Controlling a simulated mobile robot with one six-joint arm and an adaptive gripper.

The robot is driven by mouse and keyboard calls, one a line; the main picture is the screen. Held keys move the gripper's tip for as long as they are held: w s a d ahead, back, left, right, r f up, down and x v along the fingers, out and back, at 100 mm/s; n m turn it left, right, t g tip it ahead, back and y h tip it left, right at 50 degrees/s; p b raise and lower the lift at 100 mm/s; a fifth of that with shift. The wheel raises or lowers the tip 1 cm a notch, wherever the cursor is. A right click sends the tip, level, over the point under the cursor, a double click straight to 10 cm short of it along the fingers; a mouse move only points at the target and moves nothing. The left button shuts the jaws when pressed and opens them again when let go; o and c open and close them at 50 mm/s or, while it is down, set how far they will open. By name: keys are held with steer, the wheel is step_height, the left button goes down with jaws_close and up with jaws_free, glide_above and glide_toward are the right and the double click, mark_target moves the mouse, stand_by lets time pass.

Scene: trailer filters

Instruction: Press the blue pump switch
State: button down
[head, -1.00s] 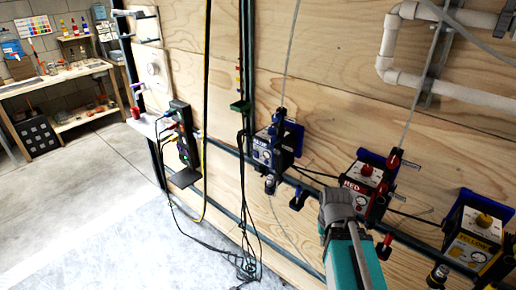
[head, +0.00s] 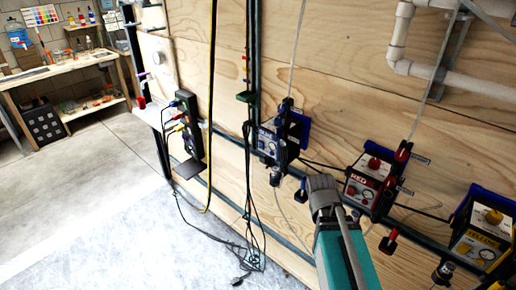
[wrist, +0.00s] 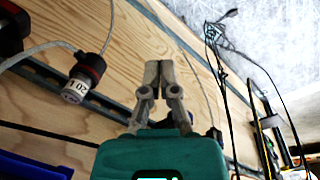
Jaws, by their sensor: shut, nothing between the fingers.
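The blue pump (head: 268,146) is a small dark box with a blue label, mounted on the plywood wall in the head view. A blue bracket (head: 297,128) stands beside it. I cannot make out its switch clearly. My gripper (head: 321,181) is shut and empty, right of and lower than the blue pump in the picture, and apart from it. It is closer in the picture to the red pump (head: 369,186). In the wrist view my gripper (wrist: 159,72) has its fingers together, and the blue pump cannot be made out with certainty.
The yellow pump (head: 481,236) is at the far right. White pipes (head: 400,45) run above. A dark power strip (head: 190,128) and hanging cables (head: 250,200) are on the left. A workbench (head: 60,85) stands at the back left. The floor at lower left is mostly clear.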

steer(key=w+a+n+t+h+b, duration=0.2)
steer(key=w+a+h, duration=0.15)
steer(key=w, duration=0.25)
steer(key=n+t+h+b, duration=0.7)
steer(key=n+t, duration=0.1)
steer(key=t, duration=0.5)
glide_toward(260, 143)
steer(key=r+v, duration=0.1)
steer(key=v, duration=0.5)
steer(key=shift+s+f, duration=0.25)
steer(key=shift+f, duration=0.2)
steer(key=p+x, duration=0.2)
steer(key=x, duration=1.2)
steer(key=shift+w+a+f, duration=0.1)
steer(key=shift+w, duration=0.05)
